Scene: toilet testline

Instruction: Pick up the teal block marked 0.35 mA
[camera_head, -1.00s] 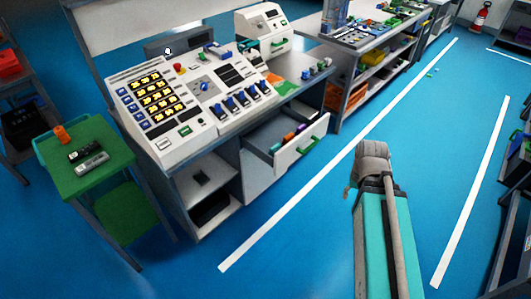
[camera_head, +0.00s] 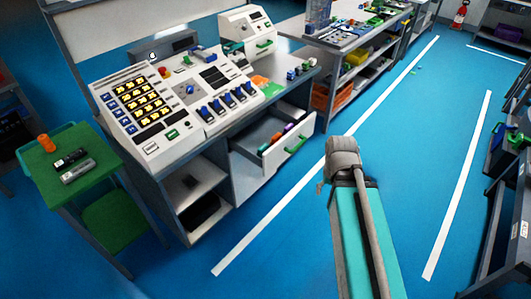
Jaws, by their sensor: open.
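I cannot make out a block marked 0.35 mA; no marking is readable at this size. The open drawer (camera_head: 290,150) under the test console holds several small coloured blocks (camera_head: 283,134), among them red, blue and purple ones; which of them is teal is not clear. My teal and grey arm (camera_head: 362,235) stands in the lower middle. My gripper is not visible.
The console (camera_head: 180,95) stands on a grey bench with open shelves. A shelved workbench (camera_head: 350,45) is behind. Blue floor is clear between the white lines; dark racks stand at right.

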